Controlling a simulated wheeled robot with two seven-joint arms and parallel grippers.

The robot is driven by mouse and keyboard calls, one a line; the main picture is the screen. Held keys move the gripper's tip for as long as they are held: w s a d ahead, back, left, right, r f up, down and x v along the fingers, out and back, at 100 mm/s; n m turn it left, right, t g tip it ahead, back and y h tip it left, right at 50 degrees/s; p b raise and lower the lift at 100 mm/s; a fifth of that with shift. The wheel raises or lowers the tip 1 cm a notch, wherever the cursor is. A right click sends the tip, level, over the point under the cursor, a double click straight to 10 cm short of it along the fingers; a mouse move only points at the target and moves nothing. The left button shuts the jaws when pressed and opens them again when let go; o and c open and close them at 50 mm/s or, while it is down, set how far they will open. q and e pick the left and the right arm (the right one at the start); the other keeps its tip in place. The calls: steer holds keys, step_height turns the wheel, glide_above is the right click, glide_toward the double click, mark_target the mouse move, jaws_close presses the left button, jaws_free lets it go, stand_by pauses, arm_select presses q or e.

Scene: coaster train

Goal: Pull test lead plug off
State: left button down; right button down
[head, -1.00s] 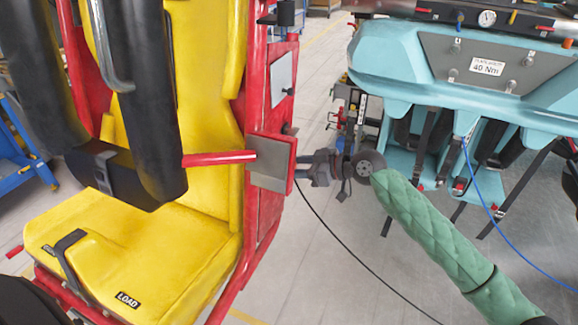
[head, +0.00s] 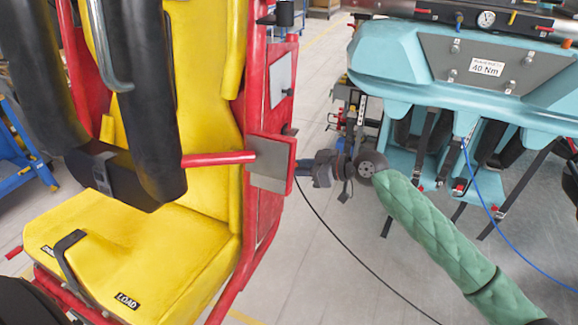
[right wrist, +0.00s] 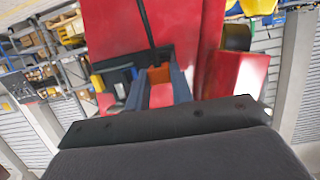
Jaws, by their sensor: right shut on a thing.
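My right gripper (head: 300,170) is beside the grey plate (head: 271,165) on the red frame of the yellow seat (head: 150,240). It is shut on the test lead plug. In the right wrist view, the gripper (right wrist: 158,88) has a small orange-red piece (right wrist: 159,75), seemingly the plug, between its bluish fingers. The red panel lies just beyond. A thin black lead (head: 340,240) runs from the fingertips down to the right; it also shows in the right wrist view (right wrist: 147,22). I cannot tell whether the plug still touches its socket. My left gripper is out of view.
A red bar (head: 218,158) and black padded restraints (head: 150,100) are at the left. A teal seat unit (head: 400,75) with a 40 Nm label stands at the right, with straps and a blue cable (head: 495,220) hanging. The floor between is open.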

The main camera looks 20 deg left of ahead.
steer(key=shift+d, duration=0.4)
steer(key=d+b, duration=0.2)
steer(key=d, duration=0.1)
steer(key=shift+s+d, duration=0.1)
steer(key=shift+d, duration=0.25)
stand_by(0.5)
steer(key=shift+s+a, duration=0.1)
stand_by(0.4)
